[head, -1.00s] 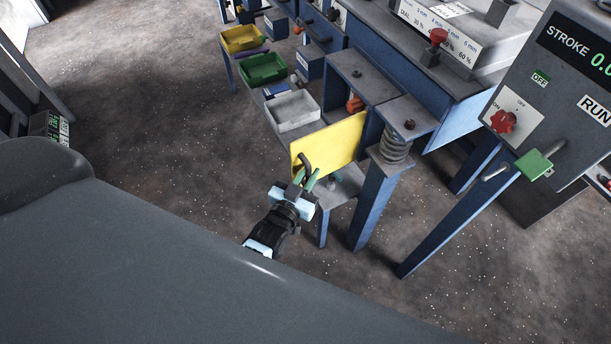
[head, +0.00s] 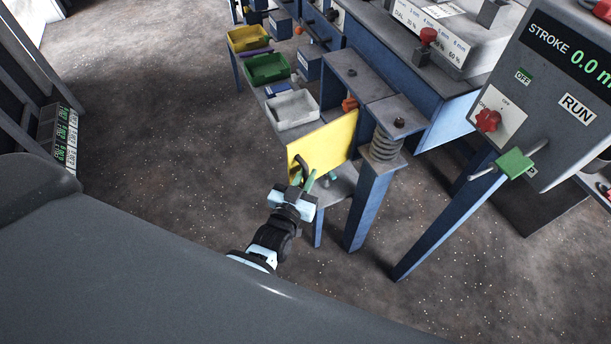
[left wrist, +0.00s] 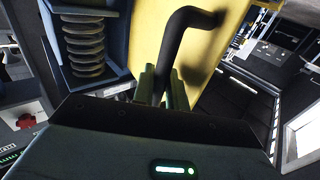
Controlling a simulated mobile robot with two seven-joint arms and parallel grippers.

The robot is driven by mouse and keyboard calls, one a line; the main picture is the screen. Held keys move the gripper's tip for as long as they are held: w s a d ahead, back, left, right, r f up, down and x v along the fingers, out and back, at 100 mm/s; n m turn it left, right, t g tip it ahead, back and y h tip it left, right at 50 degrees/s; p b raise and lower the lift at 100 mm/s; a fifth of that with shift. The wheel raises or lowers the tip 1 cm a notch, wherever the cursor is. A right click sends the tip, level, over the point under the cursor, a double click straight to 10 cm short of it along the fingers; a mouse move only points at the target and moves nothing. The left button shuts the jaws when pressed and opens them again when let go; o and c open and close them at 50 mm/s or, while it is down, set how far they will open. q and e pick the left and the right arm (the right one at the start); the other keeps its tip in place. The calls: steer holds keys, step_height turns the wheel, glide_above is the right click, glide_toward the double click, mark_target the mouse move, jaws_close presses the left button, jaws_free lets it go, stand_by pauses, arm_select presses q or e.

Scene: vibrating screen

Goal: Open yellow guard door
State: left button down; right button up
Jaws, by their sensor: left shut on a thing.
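The yellow guard door (head: 330,142) stands upright at the near side of the blue screen frame, left of a coil spring. It stands out from the frame at an angle. Its dark bent handle (head: 302,163) is near its left edge. My left gripper (head: 308,182) is at the handle, its green-tipped fingers shut on it. In the left wrist view the door (left wrist: 203,40) fills the upper middle, and the black handle (left wrist: 165,55) runs down between the fingers (left wrist: 163,85). My right gripper is not in view.
A coil spring (head: 386,146) on a blue post stands right of the door. White (head: 292,110), green (head: 267,68) and yellow (head: 248,38) bins sit behind it.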

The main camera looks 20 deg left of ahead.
arm_select(q)
steer(key=shift+r, duration=0.1)
steer(key=c, duration=1.5)
jaws_free()
steer(key=shift+s, duration=0.15)
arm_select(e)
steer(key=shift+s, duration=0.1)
